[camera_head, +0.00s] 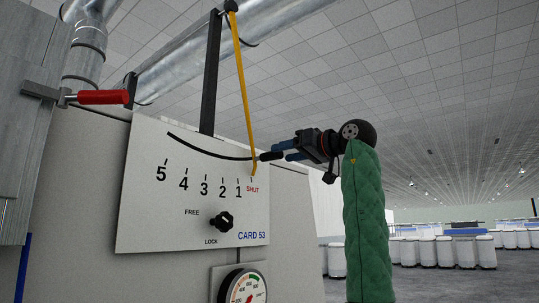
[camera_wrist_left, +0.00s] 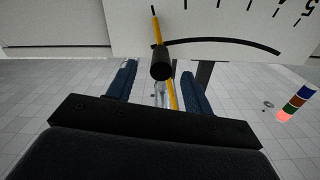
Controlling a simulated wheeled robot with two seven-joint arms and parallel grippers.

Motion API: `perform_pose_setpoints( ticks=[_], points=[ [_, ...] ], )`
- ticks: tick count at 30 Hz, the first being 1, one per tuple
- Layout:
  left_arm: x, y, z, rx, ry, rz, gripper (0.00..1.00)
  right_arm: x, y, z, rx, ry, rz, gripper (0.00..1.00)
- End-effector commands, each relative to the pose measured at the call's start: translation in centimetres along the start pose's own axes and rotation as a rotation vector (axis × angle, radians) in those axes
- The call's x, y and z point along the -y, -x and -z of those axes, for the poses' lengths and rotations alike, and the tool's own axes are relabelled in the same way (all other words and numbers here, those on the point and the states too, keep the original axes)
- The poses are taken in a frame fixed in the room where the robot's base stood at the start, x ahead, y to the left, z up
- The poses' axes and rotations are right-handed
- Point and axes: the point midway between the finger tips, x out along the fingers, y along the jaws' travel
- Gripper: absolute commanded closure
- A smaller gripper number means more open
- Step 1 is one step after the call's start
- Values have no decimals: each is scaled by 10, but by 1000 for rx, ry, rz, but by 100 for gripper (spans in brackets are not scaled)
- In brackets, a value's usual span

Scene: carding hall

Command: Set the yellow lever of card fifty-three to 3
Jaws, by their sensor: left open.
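The yellow lever (camera_head: 243,90) hangs from a pivot at the top of a dark post, its tip by the red SHUT mark of the CARD 53 plate (camera_head: 140,220). The scale runs from 5 at left to 1, then SHUT. A black grip (camera_head: 270,156) sticks out from the lever's lower part. My left gripper (camera_head: 282,150) is open at the grip, its blue fingers pointing at the plate. In the left wrist view the black grip (camera_wrist_left: 160,66) lies between the fingertips (camera_wrist_left: 158,75), with gaps on both sides. My right gripper is not in view.
A black FREE/LOCK knob (camera_head: 222,222) sits below the scale; its setting is unclear. A round gauge (camera_head: 244,288) is under the plate. A red handle (camera_head: 103,97) juts out at upper left. White cans (camera_head: 450,252) stand far off at right.

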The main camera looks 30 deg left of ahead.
Motion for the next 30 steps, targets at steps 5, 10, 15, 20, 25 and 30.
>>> perform_pose_setpoints(
  ticks=[5,10,15,20,25,30],
  points=[
    [1,-24,4,3,-1,1,49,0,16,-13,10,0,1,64],
    [0,-48,4,2,-1,1,49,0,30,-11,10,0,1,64],
    [0,-61,1,1,-1,0,49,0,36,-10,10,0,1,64],
    [0,-63,0,0,-1,-1,49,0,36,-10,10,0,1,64],
    [0,-63,0,1,-1,-1,59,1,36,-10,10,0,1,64],
    [0,-63,0,1,-1,-1,92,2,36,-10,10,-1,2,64]
  ],
)
